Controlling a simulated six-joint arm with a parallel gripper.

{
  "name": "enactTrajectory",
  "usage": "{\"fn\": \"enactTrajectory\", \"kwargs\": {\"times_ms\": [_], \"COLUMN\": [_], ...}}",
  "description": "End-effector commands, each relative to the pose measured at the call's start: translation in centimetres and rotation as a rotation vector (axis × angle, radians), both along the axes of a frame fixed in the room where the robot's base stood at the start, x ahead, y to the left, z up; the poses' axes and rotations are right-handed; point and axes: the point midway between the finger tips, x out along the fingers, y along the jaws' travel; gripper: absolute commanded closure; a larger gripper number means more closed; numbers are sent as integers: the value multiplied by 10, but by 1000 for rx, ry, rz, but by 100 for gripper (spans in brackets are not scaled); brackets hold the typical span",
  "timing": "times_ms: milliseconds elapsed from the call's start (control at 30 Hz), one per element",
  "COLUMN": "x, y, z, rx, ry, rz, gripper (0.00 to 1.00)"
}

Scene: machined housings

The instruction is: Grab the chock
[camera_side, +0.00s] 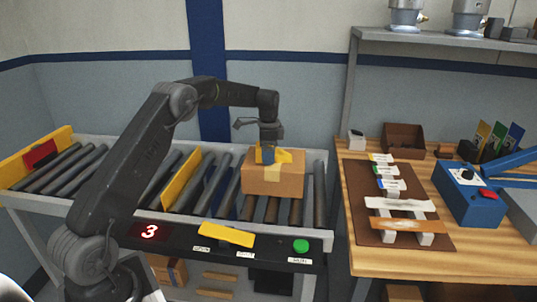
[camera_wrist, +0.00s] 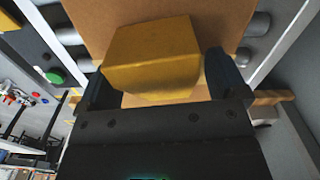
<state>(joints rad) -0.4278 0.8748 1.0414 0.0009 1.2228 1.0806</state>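A yellow chock (camera_side: 284,156) sits on top of a cardboard box (camera_side: 272,184) on the roller conveyor. In the wrist view the chock (camera_wrist: 152,56) is a yellow block with a slanted face, just ahead of and partly between my fingers. My gripper (camera_side: 266,154) points down at the chock from above the box. In the wrist view my gripper (camera_wrist: 162,68) is open, with the left finger close to the chock and a visible gap at the right finger. The chock's lower side is hidden, and contact cannot be told.
A black panel in front carries a red display reading 3 (camera_side: 149,231), a yellow piece (camera_side: 227,235) and a green button (camera_side: 300,246). A wooden bench (camera_side: 350,240) with parts stands right.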

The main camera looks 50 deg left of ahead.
Motion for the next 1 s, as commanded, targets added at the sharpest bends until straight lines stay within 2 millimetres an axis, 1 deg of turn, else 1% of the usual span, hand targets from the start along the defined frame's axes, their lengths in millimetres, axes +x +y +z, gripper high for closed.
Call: {"fn": "enactTrajectory", "kwargs": {"times_ms": [33,67,567,867,1000], "x": [0,0,0,0,1], "y": [0,0,0,0,0], "z": [0,0,1,3,13], "rx": [0,0,0,1,1], "ry": [0,0,0,-2,-3], "rz": [0,0,0,0,0], "gripper": [14,17,65,65,65]}}
